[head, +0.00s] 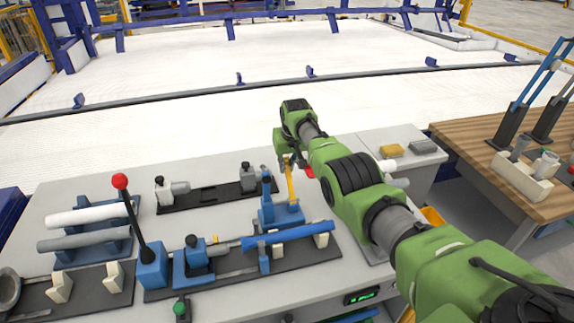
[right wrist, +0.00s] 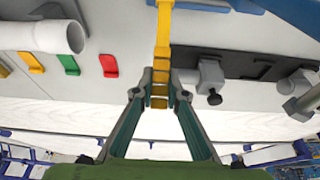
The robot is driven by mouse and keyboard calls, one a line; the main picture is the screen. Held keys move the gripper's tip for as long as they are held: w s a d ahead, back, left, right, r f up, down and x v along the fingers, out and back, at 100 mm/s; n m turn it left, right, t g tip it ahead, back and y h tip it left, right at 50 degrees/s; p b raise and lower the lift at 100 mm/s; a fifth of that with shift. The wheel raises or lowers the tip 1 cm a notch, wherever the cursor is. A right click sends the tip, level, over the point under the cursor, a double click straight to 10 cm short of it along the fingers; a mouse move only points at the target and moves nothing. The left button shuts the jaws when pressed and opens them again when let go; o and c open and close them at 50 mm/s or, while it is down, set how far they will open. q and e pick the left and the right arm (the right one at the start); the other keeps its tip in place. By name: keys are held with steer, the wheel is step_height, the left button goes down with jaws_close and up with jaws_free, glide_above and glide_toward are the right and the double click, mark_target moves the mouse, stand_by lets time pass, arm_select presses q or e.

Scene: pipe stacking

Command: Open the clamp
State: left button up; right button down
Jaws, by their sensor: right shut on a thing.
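The clamp (head: 281,213) is a blue block with a yellow handle (head: 291,184) that stands up from it, near the middle of the table in the head view. My right gripper (head: 285,160) is at the upper end of this handle. In the right wrist view, the fingertips of my right gripper (right wrist: 160,88) are closed on the two sides of the yellow handle (right wrist: 163,35). A blue pipe (head: 295,233) lies in front of the clamp on a dark plate. My left gripper is not in view.
A lever with a red knob (head: 120,182) stands at the left. White and grey pipes (head: 85,214) lie on a blue rack there. A dark plate with grey fittings (head: 207,194) lies behind. A wooden table (head: 470,140) is at the right.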

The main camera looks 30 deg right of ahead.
mark_target(290, 181)
steer(key=c, duration=2)
jaws_free()
steer(key=shift+f, duration=0.1)
steer(key=shift+w, duration=0.1)
steer(key=shift+v, duration=1.05)
steer(key=v, duration=0.9)
steer(key=shift+s+d+r, duration=0.1)
steer(key=shift+s+r, duration=0.15)
steer(key=shift+r, duration=0.1)
steer(key=shift+f, duration=0.1)
